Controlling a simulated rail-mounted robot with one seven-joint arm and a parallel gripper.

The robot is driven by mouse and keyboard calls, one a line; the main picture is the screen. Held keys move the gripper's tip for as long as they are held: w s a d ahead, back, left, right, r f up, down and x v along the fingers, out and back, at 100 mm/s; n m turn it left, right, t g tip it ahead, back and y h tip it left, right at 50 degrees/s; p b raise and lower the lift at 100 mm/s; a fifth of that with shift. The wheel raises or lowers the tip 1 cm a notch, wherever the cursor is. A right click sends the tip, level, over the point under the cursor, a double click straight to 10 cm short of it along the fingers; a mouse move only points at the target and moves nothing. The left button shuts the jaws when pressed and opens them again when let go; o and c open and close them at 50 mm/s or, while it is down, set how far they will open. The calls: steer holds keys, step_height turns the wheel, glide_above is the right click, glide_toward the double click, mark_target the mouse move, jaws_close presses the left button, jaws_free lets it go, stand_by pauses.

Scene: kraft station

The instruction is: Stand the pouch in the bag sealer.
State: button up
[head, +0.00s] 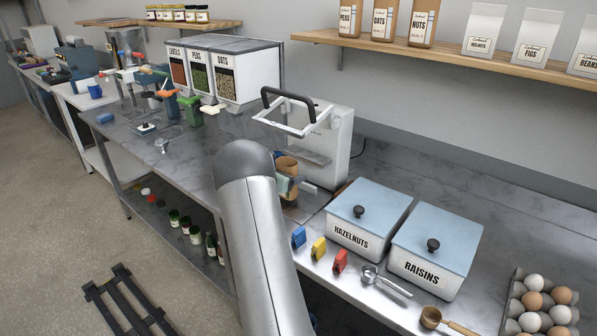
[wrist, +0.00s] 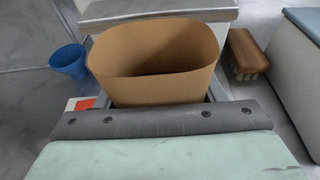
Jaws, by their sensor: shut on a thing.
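The pouch (wrist: 155,85) is brown kraft, upright, with its mouth open toward the wrist camera. In the head view only a small brown part of it (head: 287,163) shows beyond my arm. My gripper (head: 300,186) is shut on the pouch, mostly hidden behind my arm. The bag sealer (head: 325,145) is a white machine with a raised black handle, right behind the pouch. Its white body also shows at the top of the wrist view (wrist: 160,10). The pouch's bottom is hidden, so I cannot tell whether it rests on the sealer.
A blue cup (wrist: 68,61) is left of the pouch and a wooden brush (wrist: 243,54) is right of it. The hazelnuts box (head: 350,238) and raisins box (head: 420,272) stand to the right. Blue, yellow and red clips (head: 319,247) lie in front. Dispensers (head: 235,80) stand behind left.

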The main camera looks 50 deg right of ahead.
steer(key=d+p, duration=0.1)
steer(key=d, duration=0.2)
steer(key=shift+s+d+r, duration=0.1)
steer(key=shift+d, duration=0.25)
steer(key=shift+d+f+p, duration=0.3)
steer(key=shift+f+p, duration=0.1)
steer(key=shift+f, duration=0.45)
steer(key=shift+f, duration=0.1)
steer(key=shift+f+b, duration=0.1)
steer(key=shift+b, duration=0.2)
steer(key=o, duration=1.2)
